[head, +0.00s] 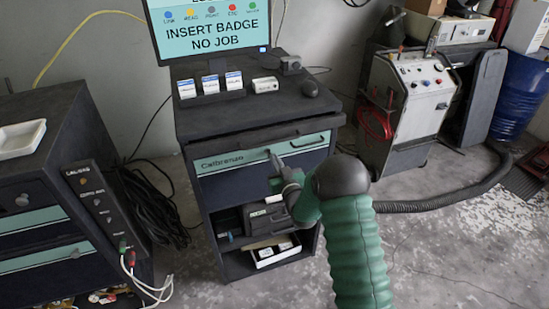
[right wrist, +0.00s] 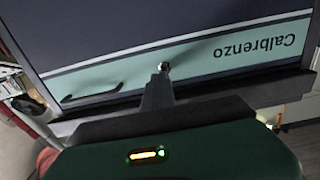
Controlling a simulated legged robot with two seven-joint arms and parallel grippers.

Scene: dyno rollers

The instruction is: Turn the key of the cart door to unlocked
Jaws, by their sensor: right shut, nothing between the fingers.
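The cart (head: 187,118) stands in the middle of the head view, with a teal door strip (head: 226,160) marked "Calbrenzo". My right gripper (head: 272,157) is at this strip, right of the lettering, with its fingers shut and empty. In the right wrist view the strip (right wrist: 198,62) appears upside down. A small metal key or lock (right wrist: 164,66) sits on it, right at the tips of my right gripper (right wrist: 160,76). I cannot tell whether the tips touch it or which way the key is turned. In the head view the gripper hides it. My left gripper is not in view.
A dark handle (right wrist: 92,94) is on the strip beside the key. A monitor (head: 210,30) reads "INSERT BADGE NO JOB" above the cart. An open shelf (head: 235,262) holds boxes below. A dark cabinet (head: 45,165) stands left, a grey machine (head: 408,105) right.

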